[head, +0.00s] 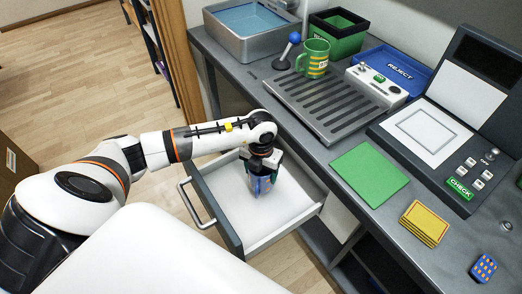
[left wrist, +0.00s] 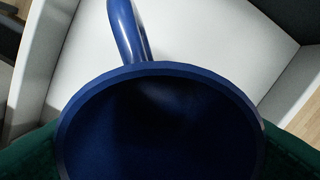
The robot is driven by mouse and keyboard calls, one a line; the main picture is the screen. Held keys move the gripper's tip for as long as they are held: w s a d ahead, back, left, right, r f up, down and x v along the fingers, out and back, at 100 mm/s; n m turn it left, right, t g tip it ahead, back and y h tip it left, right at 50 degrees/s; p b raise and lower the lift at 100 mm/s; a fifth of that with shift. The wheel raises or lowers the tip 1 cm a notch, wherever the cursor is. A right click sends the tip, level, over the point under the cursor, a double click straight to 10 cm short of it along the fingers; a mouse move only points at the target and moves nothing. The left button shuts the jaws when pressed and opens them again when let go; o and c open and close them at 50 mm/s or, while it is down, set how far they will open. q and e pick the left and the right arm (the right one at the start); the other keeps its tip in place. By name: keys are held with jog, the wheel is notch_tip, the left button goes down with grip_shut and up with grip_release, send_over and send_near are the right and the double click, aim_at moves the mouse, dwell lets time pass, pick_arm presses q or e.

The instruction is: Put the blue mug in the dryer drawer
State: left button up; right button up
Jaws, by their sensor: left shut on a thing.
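The dryer drawer (head: 285,219) is pulled out from under the counter, with a white inside and a grey handle on its left front. My left gripper (head: 262,178) points down inside the drawer's outline and is shut on the blue mug (head: 262,188). In the left wrist view the blue mug (left wrist: 160,125) fills the lower middle, its opening facing the camera and its handle pointing up the picture. The white drawer floor (left wrist: 215,45) shows behind it. I cannot tell whether the mug's base touches the floor. My right gripper is not in view.
On the counter stand a slatted drain rack (head: 325,98), a green-and-yellow mug (head: 314,58), a blue-knobbed lever (head: 289,48), a sink (head: 247,28), a blue reject tray (head: 398,70), a green mat (head: 368,174), yellow pads (head: 424,222) and a press (head: 445,130). The drawer is otherwise empty.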

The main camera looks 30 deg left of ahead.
pick_arm(q)
jog(key=shift+f, duration=1.85)
jog(key=shift+f, duration=0.15)
jog(key=o, duration=1.2)
notch_tip(320, 180, up, 12)
jog(key=shift+r+b, duration=0.2)
jog(key=shift+b, duration=0.1)
